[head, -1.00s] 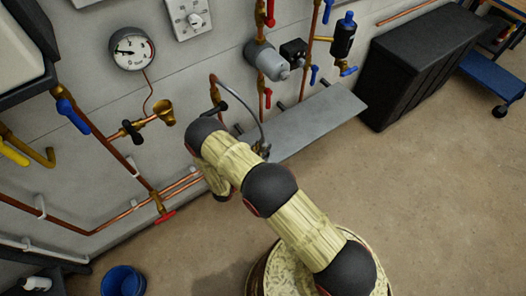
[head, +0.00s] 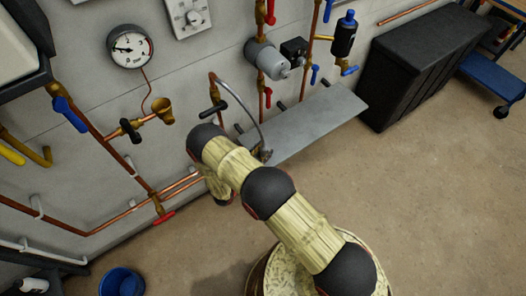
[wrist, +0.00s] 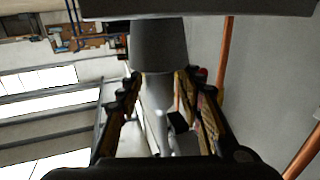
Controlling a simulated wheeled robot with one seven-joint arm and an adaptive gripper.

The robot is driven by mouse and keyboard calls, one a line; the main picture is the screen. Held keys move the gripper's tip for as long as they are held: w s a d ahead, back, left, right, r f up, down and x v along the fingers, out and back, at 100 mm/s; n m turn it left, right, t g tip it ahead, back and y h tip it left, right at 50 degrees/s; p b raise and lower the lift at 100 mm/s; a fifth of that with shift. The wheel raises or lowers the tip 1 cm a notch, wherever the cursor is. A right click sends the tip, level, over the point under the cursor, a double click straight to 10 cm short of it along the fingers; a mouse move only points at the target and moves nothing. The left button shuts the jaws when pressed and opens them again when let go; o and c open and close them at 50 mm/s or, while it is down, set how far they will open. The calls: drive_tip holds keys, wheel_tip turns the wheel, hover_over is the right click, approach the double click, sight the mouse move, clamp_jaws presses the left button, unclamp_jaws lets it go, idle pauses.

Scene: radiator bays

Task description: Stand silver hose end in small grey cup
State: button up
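In the wrist view a silver hose end (wrist: 156,98) runs between the fingers of my gripper (wrist: 160,80) toward a small grey cup (wrist: 159,46). The wrist picture appears upside down, with the cup against a grey surface at the top. The silver end meets the cup's rim; how deep it sits is hidden. The two fingers stand apart on either side of the silver end, with narrow gaps beside it. In the head view the hose (head: 243,103) arcs from a copper pipe down to the grey shelf (head: 318,122). My arm hides the cup there.
A black lever (head: 213,109) sits beside the hose's pipe. A gauge (head: 129,48) and a brass cup-shaped fitting (head: 163,110) are at left. A blue bucket (head: 122,283) stands on the floor. The shelf's right part is bare.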

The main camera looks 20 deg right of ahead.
drive_tip(key=shift+o, duration=0.2)
drive_tip(key=shift+a+r+p, duration=0.1)
drive_tip(key=shift+r+p, duration=0.4)
drive_tip(key=v, duration=1.1)
drive_tip(key=shift+s+a+p, duration=0.25)
drive_tip(key=shift+a+p, duration=0.05)
drive_tip(key=shift+p, duration=0.05)
drive_tip(key=shift+f, duration=0.15)
